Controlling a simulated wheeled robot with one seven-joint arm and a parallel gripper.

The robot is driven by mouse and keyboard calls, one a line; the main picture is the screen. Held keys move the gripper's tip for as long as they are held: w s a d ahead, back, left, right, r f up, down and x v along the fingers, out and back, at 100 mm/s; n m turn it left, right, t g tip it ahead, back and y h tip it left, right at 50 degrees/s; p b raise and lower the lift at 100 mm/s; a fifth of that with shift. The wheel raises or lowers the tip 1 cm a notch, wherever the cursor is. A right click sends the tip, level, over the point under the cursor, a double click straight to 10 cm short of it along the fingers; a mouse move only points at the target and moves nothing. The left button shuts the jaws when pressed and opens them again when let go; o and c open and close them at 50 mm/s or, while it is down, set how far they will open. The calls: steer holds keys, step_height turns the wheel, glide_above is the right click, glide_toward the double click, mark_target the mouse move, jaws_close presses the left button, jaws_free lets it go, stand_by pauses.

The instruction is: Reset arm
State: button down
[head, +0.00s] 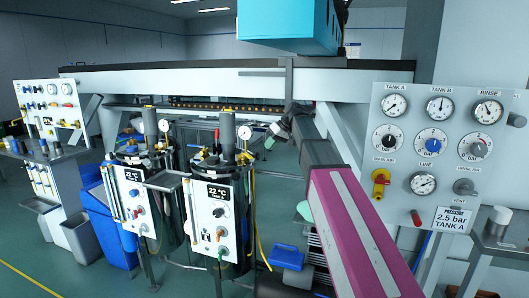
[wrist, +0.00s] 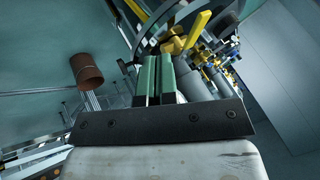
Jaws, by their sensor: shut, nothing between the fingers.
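My gripper (head: 270,142) is at the end of my outstretched arm in the head view, left of the panel and near the right-hand tank unit, in free space. In the wrist view my gripper (wrist: 158,65) shows two green fingers close together, with nothing between them. The grey panel (head: 403,215) stands at the right of the head view, with gauges, knobs, a yellow main air valve (head: 381,182) and a vent valve (head: 465,188). My gripper is clear of the panel. Its sign (head: 457,219) reads "PRESSURE 2.5 bar TANK A".
Two tank units with displays (head: 133,175) and (head: 218,191) stand left of my arm. A blue bin (head: 112,225) and a smaller panel (head: 48,105) are farther left. A large beam (head: 200,82) crosses behind. A brown cylinder (wrist: 86,70) shows in the wrist view.

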steer(key=v, duration=0.5)
steer(key=s+d+f+m+h, duration=0.1)
steer(key=s+d+f+m, duration=0.15)
steer(key=f, duration=0.65)
steer(key=s+d+f+m+h, duration=0.15)
steer(key=s+f, duration=0.25)
steer(key=f, duration=0.5)
steer(key=s+d+f+m+h, duration=0.1)
steer(key=s+d+f, duration=0.25)
steer(key=f, duration=0.45)
steer(key=s+d+f+m+h, duration=0.1)
steer(key=s+d+f+h, duration=0.1)
steer(key=s+f, duration=0.6)
steer(key=s+d+f+m+h, duration=0.1)
steer(key=s+d+f+h, duration=0.1)
steer(key=s+d+f, duration=0.3)
steer(key=s+f, duration=0.3)
steer(key=f, duration=0.2)
steer(key=shift+s+f+m+g, duration=0.2)
steer(key=shift+s+m+g, duration=0.2)
